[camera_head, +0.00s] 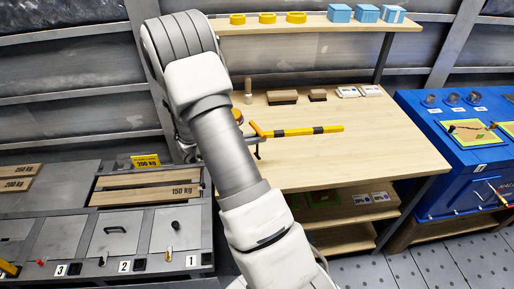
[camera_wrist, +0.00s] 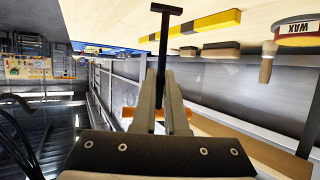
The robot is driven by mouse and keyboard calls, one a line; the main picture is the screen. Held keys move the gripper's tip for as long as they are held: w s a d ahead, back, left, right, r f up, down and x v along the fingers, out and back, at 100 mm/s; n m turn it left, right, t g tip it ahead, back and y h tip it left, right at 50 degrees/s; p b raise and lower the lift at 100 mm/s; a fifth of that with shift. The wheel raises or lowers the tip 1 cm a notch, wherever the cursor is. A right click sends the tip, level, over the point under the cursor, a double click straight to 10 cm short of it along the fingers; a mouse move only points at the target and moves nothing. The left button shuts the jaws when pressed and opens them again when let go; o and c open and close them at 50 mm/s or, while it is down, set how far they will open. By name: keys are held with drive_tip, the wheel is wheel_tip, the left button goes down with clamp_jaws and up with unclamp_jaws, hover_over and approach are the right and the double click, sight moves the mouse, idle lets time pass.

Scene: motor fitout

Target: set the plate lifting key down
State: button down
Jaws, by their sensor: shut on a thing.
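My gripper (camera_wrist: 161,85) is shut on the plate lifting key, whose dark shaft (camera_wrist: 163,45) runs out between the two fingers in the wrist view. The shaft ends in a short black crossbar (camera_wrist: 166,9), and an orange grip shows on both sides of the fingers. In the head view my arm hides most of the gripper, at the left end of the wooden workbench (camera_head: 390,150). The key's dark crossbar end (camera_head: 257,152) shows right of my arm, over the bench top. I cannot tell whether it touches the wood.
A yellow-and-black striped bar (camera_head: 300,131) lies close by on the bench. Behind it stand a wooden-handled tool (camera_head: 248,90), brown blocks (camera_head: 282,97) and a wax tin (camera_wrist: 300,30). The bench's front right is clear. A blue cabinet (camera_head: 450,170) stands at the right.

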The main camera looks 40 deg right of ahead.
drive_tip(key=shift+f+b, duration=0.3)
drive_tip(key=shift+f, duration=1.55)
drive_tip(key=shift+f, duration=0.1)
drive_tip(key=shift+f, duration=0.15)
drive_tip(key=c, duration=0.9)
unclamp_jaws()
drive_tip(key=shift+c, duration=0.2)
